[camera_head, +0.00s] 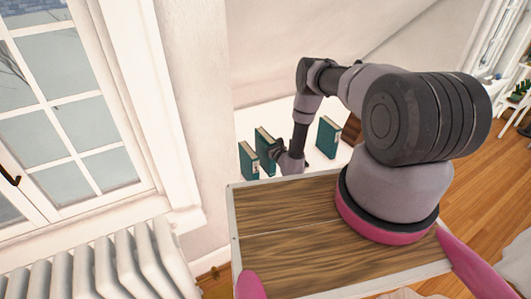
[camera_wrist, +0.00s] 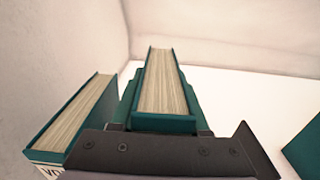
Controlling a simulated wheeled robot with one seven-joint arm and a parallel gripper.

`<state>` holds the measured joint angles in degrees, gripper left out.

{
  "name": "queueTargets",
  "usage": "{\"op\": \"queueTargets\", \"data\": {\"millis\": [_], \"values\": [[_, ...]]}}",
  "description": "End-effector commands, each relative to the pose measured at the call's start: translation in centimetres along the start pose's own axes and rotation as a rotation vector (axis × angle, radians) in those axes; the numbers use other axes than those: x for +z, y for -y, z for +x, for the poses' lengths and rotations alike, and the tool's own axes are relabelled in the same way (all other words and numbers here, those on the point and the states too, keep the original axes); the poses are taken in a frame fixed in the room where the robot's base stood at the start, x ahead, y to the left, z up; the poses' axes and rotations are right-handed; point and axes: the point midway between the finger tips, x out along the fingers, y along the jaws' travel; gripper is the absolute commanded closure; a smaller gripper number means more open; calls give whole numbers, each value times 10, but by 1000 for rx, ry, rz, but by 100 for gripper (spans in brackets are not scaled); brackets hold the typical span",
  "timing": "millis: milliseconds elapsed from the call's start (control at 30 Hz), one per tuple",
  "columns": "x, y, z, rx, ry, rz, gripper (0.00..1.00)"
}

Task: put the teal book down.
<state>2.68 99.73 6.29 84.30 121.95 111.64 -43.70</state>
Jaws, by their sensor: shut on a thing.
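The teal book (camera_head: 265,145) is upright in my gripper (camera_head: 277,153), over the white surface (camera_head: 283,114). In the wrist view, the held teal book (camera_wrist: 164,88) shows its cream page edges toward the camera, in the middle of my gripper (camera_wrist: 164,120). The gripper is shut on it. I cannot tell whether its lower edge touches the white surface. A second teal book (camera_head: 249,161) stands close on the left and also shows in the wrist view (camera_wrist: 75,120). A third teal book (camera_head: 328,138) stands to the right, apart from the gripper.
A wall corner (camera_head: 200,110) and a window (camera_head: 65,100) are on the left, with a white radiator (camera_head: 110,265) below. The white surface has bare room between the held book and the right book. Wooden floor (camera_head: 480,190) lies to the right.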

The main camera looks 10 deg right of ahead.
Motion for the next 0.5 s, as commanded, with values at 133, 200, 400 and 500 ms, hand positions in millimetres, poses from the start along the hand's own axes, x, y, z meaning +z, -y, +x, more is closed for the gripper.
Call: {"op": "queueTargets", "data": {"millis": [133, 200, 400, 500], "values": [[-11, 0, 1, -1, 2, 1, 100], [-20, 0, 1, -1, 3, 0, 100], [-45, 0, 1, 0, 3, 0, 100], [-48, 1, 1, -2, 3, 1, 100]]}}
